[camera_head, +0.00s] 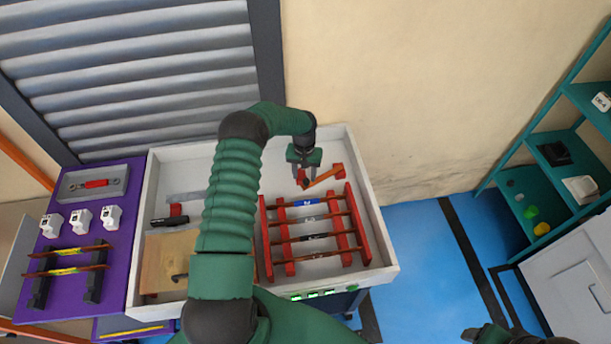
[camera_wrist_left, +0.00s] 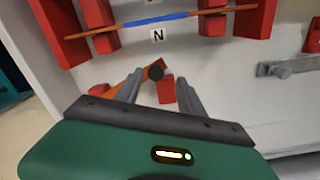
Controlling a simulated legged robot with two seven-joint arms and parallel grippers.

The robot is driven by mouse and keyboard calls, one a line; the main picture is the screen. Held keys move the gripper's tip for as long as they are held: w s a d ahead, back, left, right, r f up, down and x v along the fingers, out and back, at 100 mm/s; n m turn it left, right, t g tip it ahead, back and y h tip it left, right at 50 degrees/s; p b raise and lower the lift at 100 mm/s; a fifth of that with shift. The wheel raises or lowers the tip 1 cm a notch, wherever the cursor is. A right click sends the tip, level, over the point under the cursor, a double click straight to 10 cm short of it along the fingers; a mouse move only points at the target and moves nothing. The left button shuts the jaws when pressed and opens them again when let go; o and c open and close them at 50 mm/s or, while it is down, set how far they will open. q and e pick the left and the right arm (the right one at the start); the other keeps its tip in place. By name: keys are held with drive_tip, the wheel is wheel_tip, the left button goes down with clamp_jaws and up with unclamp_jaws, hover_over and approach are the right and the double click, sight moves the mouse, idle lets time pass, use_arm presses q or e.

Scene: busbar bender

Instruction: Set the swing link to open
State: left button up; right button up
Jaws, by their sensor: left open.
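The swing link, a short orange bar (camera_head: 324,177), lies at the back of the white tray-like bench, behind the busbar rack. It runs at a slant near small red blocks (camera_head: 338,171). In the left wrist view the link (camera_wrist_left: 121,87) slants up to the right, with a dark round knob (camera_wrist_left: 156,72) near its upper end and a red block (camera_wrist_left: 167,90) just below. My left gripper (camera_head: 305,175) is open above the link. In the wrist view its fingers (camera_wrist_left: 156,82) stand either side of the knob. Contact cannot be told. A dark part at lower right may be my right gripper (camera_head: 488,335).
The red rack (camera_head: 265,240) with several labelled bars stands in front of the link. The white bench wall (camera_head: 383,232) borders it. A wooden block (camera_head: 160,262) lies left, beside the purple table (camera_head: 122,230). Green shelves (camera_head: 545,190) stand far right.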

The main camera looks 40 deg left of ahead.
use_arm(q)
drive_tip(key=f, duration=0.2)
drive_tip(key=shift+w+a+f, duration=0.2)
drive_tip(key=shift+f, duration=0.1)
drive_tip(key=shift+d+f, duration=0.1)
drive_tip(key=shift+d, duration=0.4)
drive_tip(key=shift+d+r, duration=0.4)
drive_tip(key=shift+d, duration=0.05)
drive_tip(key=shift+c, duration=0.7)
drive_tip(key=shift+s, duration=0.1)
drive_tip(key=shift+c, duration=2.3)
drive_tip(key=shift+a+f, duration=0.2)
drive_tip(key=shift+a, duration=0.25)
clamp_jaws()
drive_tip(key=shift+a+f, duration=0.1)
drive_tip(key=shift+a, duration=0.05)
drive_tip(key=shift+d, duration=0.4)
use_arm(e)
drive_tip(key=shift+d+r, duration=0.15)
drive_tip(key=shift+d, duration=0.2)
use_arm(q)
drive_tip(key=shift+a, duration=0.15)
use_arm(e)
drive_tip(key=shift+a, duration=0.1)
